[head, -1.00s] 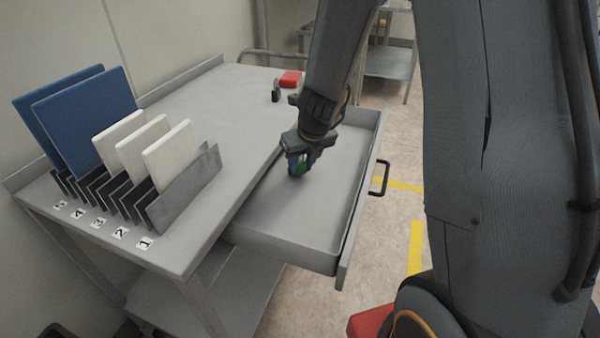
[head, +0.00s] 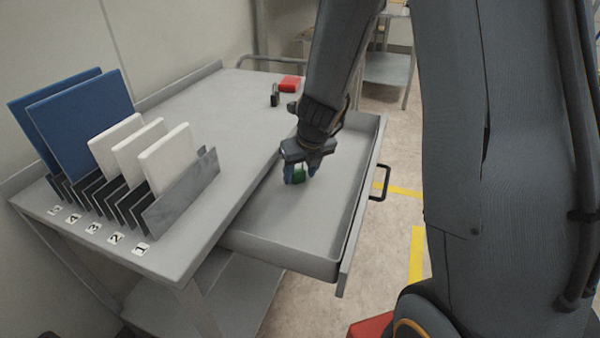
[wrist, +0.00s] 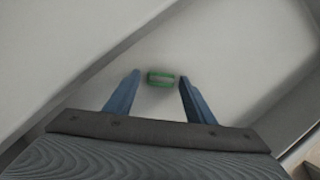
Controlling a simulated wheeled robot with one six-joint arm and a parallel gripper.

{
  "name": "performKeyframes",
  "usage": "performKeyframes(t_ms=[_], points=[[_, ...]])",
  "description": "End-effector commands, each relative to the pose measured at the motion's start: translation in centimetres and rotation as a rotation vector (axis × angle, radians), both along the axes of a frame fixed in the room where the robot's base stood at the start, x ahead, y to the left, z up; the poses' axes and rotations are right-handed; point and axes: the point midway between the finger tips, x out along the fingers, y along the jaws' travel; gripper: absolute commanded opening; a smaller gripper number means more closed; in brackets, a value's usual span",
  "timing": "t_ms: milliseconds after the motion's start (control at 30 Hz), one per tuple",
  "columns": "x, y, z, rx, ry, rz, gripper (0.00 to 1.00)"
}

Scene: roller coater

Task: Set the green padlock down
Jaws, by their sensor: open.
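The green padlock (wrist: 160,79) shows in the wrist view between and just beyond the tips of my blue fingers, with a gap on either side. In the head view the green padlock (head: 299,174) is low in the open drawer, partly hidden by the fingers. My gripper (wrist: 156,92) is open around it and does not touch it in the wrist view. In the head view my gripper (head: 299,176) points down into the drawer (head: 285,240). Whether the padlock rests fully on the drawer floor is hard to tell.
A rack (head: 180,200) holding blue and white plates stands on the grey table (head: 185,262) at the left. A black padlock (head: 275,97) and a red object (head: 289,83) sit at the table's back. The drawer's front half is empty; its handle (head: 382,184) faces right.

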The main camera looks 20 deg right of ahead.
Motion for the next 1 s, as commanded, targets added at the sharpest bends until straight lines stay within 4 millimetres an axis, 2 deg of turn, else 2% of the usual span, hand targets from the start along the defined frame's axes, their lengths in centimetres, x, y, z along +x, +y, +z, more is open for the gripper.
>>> performKeyframes(t_ms=[167,700,1000], points=[[-0.4,-0.1,1.4,0.000,-0.001,0.001,0.49],[-3.4,-0.5,8.7,0.000,-0.001,0.001,0.49],[-4.4,-0.7,11.1,0.000,0.000,0.001,0.49]])
